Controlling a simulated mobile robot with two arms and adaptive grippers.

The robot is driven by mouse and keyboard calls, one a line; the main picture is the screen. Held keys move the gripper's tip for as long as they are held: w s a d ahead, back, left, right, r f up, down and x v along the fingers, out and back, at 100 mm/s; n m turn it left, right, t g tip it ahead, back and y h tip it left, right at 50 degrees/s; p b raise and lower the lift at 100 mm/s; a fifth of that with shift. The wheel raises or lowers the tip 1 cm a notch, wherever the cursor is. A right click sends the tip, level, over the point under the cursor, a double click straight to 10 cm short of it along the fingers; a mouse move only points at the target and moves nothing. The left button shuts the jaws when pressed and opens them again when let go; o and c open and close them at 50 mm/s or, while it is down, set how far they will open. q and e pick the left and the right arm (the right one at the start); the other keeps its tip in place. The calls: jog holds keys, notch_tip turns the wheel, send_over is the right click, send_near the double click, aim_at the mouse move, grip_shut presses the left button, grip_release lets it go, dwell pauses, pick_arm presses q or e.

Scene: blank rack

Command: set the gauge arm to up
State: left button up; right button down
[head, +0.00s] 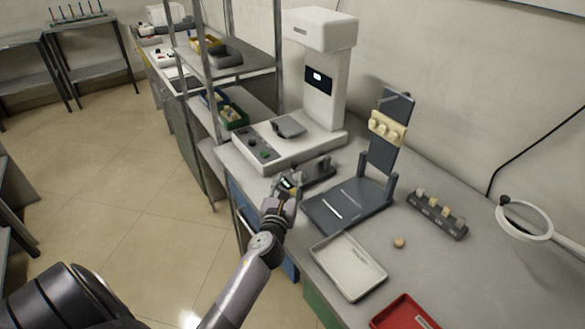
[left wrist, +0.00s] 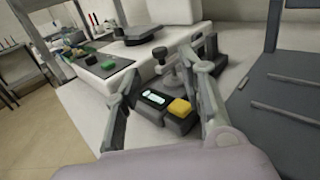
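The gauge is a low dark device (head: 318,172) on the grey bench, in front of the large white machine. In the left wrist view its base carries a lit display (left wrist: 153,98) and a yellow button (left wrist: 180,108). A black knob (left wrist: 160,52) on a short grey piece stands behind them, probably on the gauge arm; its exact setting is unclear. My left gripper (head: 284,186) is at the near left end of the gauge. In the left wrist view its fingers (left wrist: 160,68) are spread, with the knob between them and no visible grip. My right gripper is not in view.
The white machine (head: 322,95) stands behind the gauge. A dark hinged stand (head: 345,207) is close on the right. A white tray (head: 348,265), red tray (head: 405,312), small round knob (head: 399,243), block rack (head: 437,214) and white ring (head: 525,218) occupy the bench.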

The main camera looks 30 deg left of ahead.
aim_at(293, 167)
pick_arm(q)
jog(key=x, duration=0.5)
jog(key=shift+w+a, duration=0.15)
jog(key=shift+w, duration=0.2)
jog(key=shift+c, duration=0.4)
grip_shut()
